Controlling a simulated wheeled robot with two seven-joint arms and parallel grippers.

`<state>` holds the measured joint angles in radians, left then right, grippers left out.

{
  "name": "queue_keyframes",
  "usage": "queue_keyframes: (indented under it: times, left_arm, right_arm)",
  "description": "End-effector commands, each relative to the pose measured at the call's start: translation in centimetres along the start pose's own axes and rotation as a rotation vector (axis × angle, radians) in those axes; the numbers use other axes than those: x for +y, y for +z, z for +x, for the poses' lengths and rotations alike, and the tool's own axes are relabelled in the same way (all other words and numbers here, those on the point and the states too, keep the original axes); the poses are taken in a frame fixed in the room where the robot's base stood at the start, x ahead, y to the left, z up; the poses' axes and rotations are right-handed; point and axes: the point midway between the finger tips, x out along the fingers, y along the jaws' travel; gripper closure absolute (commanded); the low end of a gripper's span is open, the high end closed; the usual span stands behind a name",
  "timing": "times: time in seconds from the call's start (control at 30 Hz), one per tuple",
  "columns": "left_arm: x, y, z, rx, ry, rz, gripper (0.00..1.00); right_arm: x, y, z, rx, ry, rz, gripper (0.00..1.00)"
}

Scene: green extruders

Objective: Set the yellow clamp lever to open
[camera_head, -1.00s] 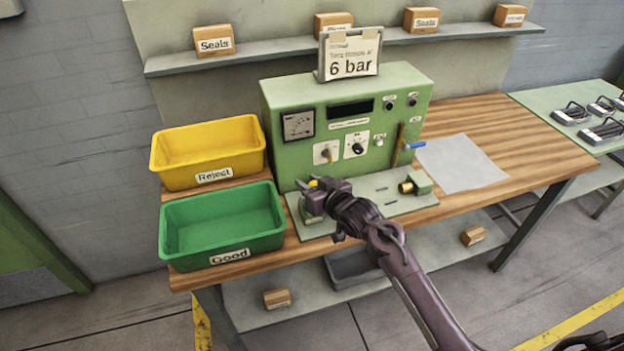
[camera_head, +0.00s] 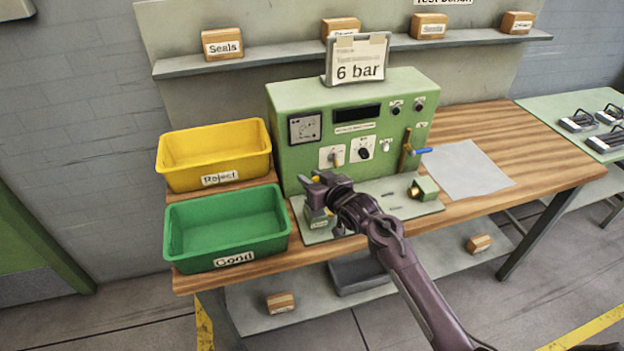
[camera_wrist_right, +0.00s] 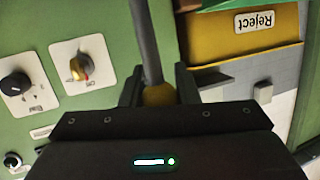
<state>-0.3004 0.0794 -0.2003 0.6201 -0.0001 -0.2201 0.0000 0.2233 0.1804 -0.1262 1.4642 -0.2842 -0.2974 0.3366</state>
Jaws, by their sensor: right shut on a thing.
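The yellow clamp lever shows in the right wrist view as a grey rod with a yellow grip (camera_wrist_right: 160,95) between my fingers. My right gripper (camera_wrist_right: 158,88) is shut on that grip. In the head view my right gripper (camera_head: 316,182) is over the left clamp block (camera_head: 318,218), in front of the green test panel, and hides most of the lever. I cannot tell the lever's exact angle. My left gripper is not in view.
The green Good bin (camera_head: 228,258) is close to the left of my right gripper, with the yellow Reject bin (camera_head: 215,150) behind it. The panel (camera_head: 290,160) has dials and a blue-handled valve (camera_head: 421,151). A grey sheet (camera_head: 468,170) lies on the right.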

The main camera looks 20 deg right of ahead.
Motion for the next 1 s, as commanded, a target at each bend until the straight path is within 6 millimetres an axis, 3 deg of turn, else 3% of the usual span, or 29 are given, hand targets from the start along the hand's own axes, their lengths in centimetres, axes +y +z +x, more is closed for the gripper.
queue_keyframes:
  times: [0.03,0.77,0.8,0.93,1.0]
  left_arm:
    - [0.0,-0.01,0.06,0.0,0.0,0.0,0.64]
    - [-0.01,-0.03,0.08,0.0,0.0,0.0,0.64]
    - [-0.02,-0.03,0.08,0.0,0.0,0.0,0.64]
    - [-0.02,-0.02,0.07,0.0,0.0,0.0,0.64]
    - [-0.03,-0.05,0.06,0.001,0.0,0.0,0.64]
  right_arm:
    - [0.15,0.65,0.02,-0.012,0.004,0.002,1.0]
    - [0.11,1.05,-0.02,-0.02,0.003,0.002,1.0]
    - [0.11,1.06,-0.02,-0.02,0.003,0.002,0.68]
    - [0.09,0.84,-0.02,-0.016,0.002,0.002,0.51]
    - [0.08,0.69,-0.01,-0.013,0.002,0.001,0.5]
